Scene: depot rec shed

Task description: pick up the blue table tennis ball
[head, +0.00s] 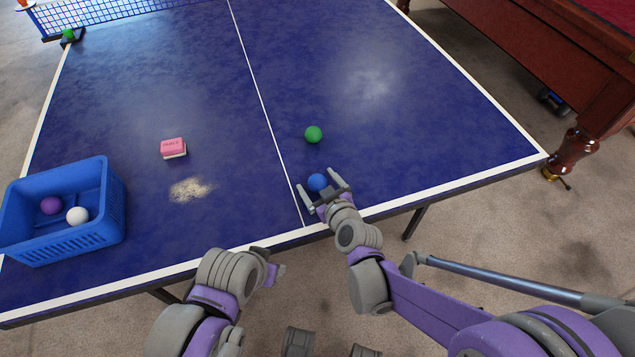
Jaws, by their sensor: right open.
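The blue ball (317,182) rests on the blue table tennis table (330,60) near its front edge, just right of the white centre line. My right gripper (318,180) is open, with a finger on each side of the ball; I cannot tell whether either finger touches it. My left arm comes in low, in front of the table edge. Its gripper (277,272) is partly hidden behind its own wrist, and its jaw opening does not show.
A green ball (313,134) lies beyond the blue one. A pink-and-white block (173,148) and a pale dusty patch (191,189) are to the left. A blue basket (62,212) holds a purple ball (51,205) and a white ball (77,216). The net (100,10) is at the far left.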

